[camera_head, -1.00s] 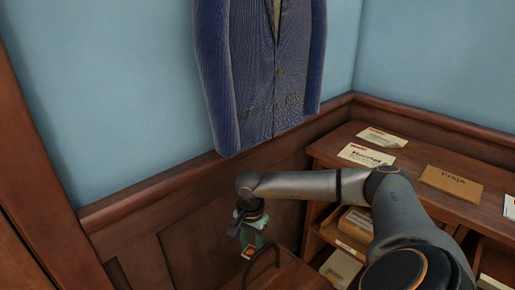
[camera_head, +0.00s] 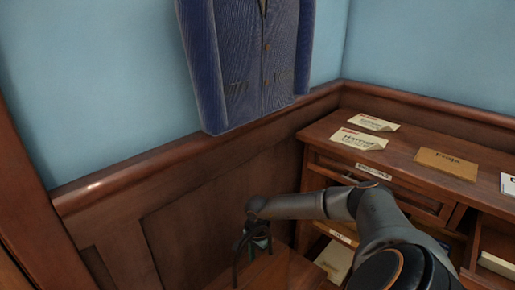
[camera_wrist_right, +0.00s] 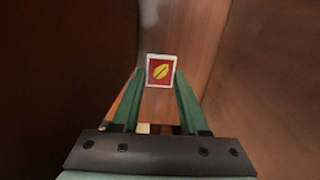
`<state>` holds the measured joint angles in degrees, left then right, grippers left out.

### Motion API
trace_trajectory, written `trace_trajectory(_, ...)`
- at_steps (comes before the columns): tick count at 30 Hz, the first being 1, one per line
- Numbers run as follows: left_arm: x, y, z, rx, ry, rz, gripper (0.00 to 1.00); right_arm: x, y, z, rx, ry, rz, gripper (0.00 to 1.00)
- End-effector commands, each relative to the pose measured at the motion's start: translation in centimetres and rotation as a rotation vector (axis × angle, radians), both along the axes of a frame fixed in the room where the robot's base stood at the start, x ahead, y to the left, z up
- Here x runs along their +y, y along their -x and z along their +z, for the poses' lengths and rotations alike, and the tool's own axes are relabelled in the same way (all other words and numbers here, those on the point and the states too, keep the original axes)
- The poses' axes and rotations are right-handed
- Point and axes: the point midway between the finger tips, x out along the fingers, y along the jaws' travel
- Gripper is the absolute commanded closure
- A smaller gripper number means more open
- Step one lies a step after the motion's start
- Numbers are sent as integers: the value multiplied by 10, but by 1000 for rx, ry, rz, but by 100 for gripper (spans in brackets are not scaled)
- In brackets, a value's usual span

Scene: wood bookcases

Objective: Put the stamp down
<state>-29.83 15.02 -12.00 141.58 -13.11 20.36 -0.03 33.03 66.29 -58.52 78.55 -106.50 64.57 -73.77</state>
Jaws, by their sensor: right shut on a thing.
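The stamp (camera_wrist_right: 161,71) is a small white-edged square with a red face and a yellow oval mark. In the right wrist view it sits between the tips of my green fingers, facing the camera. My right gripper (camera_head: 258,243) is shut on it. In the head view the gripper hangs low over a brown wooden surface (camera_head: 282,270), and the stamp cannot be made out there. I cannot tell whether the stamp touches the wood. My left gripper is not in view.
A dark curved bar (camera_head: 237,255) stands close beside the gripper. A wooden cabinet (camera_head: 405,150) at right carries paper envelopes (camera_head: 358,139) and a brown card (camera_head: 446,163), with a labelled drawer (camera_head: 374,170) below. A blue jacket (camera_head: 247,60) hangs on the wall.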

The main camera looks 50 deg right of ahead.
Motion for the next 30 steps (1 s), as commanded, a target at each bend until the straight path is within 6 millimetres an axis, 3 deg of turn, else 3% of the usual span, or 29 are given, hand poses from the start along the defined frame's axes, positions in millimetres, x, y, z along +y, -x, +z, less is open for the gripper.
trace_trajectory(4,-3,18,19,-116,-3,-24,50,0,0,-18,1,0,1,100)
trace_trajectory(11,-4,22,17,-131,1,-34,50,1,0,-35,1,-1,0,100)
trace_trajectory(18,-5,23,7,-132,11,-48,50,0,1,-67,2,0,0,100)
trace_trajectory(29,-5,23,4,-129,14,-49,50,0,0,-70,0,0,1,100)
trace_trajectory(30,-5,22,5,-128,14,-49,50,0,0,-69,0,0,1,54)
